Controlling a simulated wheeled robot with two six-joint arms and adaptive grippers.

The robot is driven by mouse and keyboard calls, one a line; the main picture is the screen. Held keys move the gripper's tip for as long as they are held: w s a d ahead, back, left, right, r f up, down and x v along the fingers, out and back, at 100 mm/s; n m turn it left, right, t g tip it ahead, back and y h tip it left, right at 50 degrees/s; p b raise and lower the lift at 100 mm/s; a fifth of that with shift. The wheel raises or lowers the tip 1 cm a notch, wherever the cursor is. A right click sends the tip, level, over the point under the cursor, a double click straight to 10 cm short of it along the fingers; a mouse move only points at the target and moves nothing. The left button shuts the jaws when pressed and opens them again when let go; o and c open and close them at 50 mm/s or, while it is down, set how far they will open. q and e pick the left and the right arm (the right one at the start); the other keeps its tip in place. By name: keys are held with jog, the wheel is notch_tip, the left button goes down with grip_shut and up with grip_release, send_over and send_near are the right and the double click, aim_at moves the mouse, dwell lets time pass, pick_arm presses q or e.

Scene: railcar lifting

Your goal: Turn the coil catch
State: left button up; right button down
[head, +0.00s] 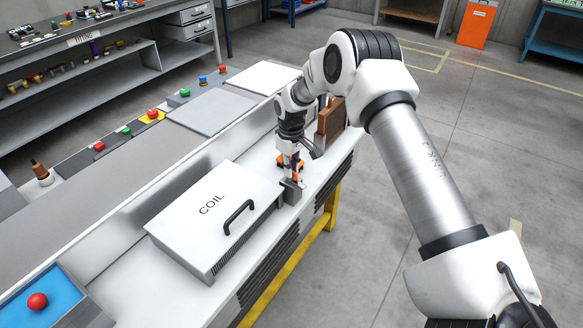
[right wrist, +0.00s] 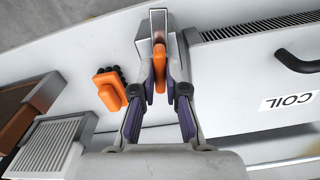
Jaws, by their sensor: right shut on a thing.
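The white coil box (head: 210,225) is marked COIL and has a black handle (head: 238,216); part of it shows at the right of the right wrist view (right wrist: 265,70). The coil catch has a grey block (head: 291,191) beside the box's corner and an orange lever (right wrist: 159,68). My right gripper (right wrist: 159,75) points down at the catch, its fingers shut on the orange lever. In the head view my right gripper (head: 292,168) partly hides the lever. My left gripper is in neither view.
An orange part with black knobs (right wrist: 110,90) lies on the bench near the catch. A brown block (head: 330,120) stands behind my right gripper. Red, green and blue buttons line the bench's far side (head: 152,114). The floor to the right is clear.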

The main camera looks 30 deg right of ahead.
jog(key=c, duration=1.2)
grip_release()
jog(key=shift+s+a+f, duration=0.1)
jog(key=shift+s+f, duration=0.05)
jog(key=shift+f, duration=0.1)
jog(key=shift+w, duration=0.2)
notch_tip(320, 180, up, 12)
